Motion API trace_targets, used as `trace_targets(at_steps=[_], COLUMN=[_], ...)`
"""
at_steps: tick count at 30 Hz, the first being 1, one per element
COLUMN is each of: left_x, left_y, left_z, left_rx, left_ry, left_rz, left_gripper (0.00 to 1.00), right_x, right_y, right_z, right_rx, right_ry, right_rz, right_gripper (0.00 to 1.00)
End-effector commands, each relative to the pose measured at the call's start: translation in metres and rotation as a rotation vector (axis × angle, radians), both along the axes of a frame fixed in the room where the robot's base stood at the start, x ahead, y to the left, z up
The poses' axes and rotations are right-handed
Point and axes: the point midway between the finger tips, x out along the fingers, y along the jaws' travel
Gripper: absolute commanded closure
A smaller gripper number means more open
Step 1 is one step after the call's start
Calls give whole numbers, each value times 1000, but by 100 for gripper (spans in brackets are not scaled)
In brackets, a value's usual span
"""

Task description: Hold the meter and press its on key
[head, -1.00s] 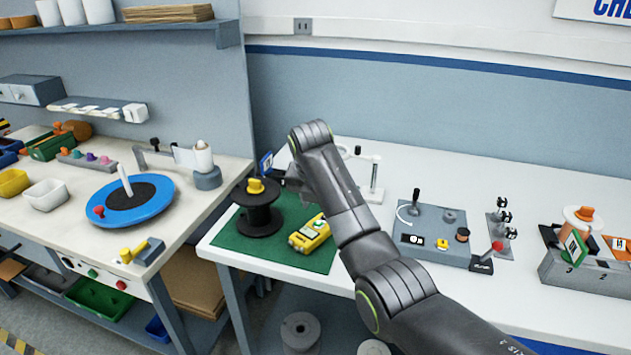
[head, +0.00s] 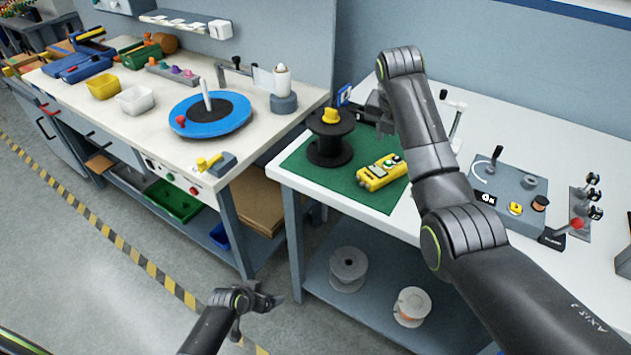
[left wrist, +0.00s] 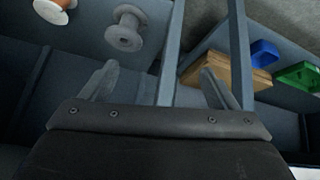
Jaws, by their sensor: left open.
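The yellow meter (head: 382,172) lies on the green mat (head: 312,180) at the left end of the white table in the head view. Its face shows pale and dark patches, but the on key is too small to make out. My right gripper (head: 372,108) is above the back of the mat, behind the meter and beside the black spool, partly hidden by my own arm; its fingers are unclear. My left gripper (head: 272,299) is low, over the floor in front of the tables, away from the meter. The left wrist view shows its two fingers (left wrist: 158,88) apart and empty.
A black spool with a yellow knob (head: 330,140) stands left of the meter. A grey control box (head: 507,190) is to the right. Two reels (head: 348,268) sit on the shelf below. The left bench (head: 250,130) carries a blue turntable. Floor before the tables is clear.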

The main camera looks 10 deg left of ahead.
Motion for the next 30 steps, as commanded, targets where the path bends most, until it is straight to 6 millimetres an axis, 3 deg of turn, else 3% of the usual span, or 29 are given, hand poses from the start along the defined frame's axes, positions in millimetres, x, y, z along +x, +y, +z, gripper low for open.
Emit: trace_targets(at_steps=[1,3,9,14,18,24,30], left_x=[21,45,96,115,116,108,111], left_y=[-7,-17,-51,-81,-103,-122,-131], left_z=[25,58,161,248,311,363,371], left_rx=[-15,-37,-93,-121,-131,-129,-130], left_ry=[-44,-97,-253,-385,-482,-569,-587], left_rz=[-24,-62,-197,-332,-445,-554,-579], left_gripper=[18,18,18,18,18,18,18], right_x=[0,0,0,0,0,0,0], right_y=[0,0,0,0,0,0,0], right_z=[0,0,0,0,0,0,0], right_rx=[0,0,0,0,0,0,0], right_ry=[0,0,0,0,0,0,0], right_rz=[0,0,0,0,0,0,0], right_gripper=[64,64,64,64,64,64,64])
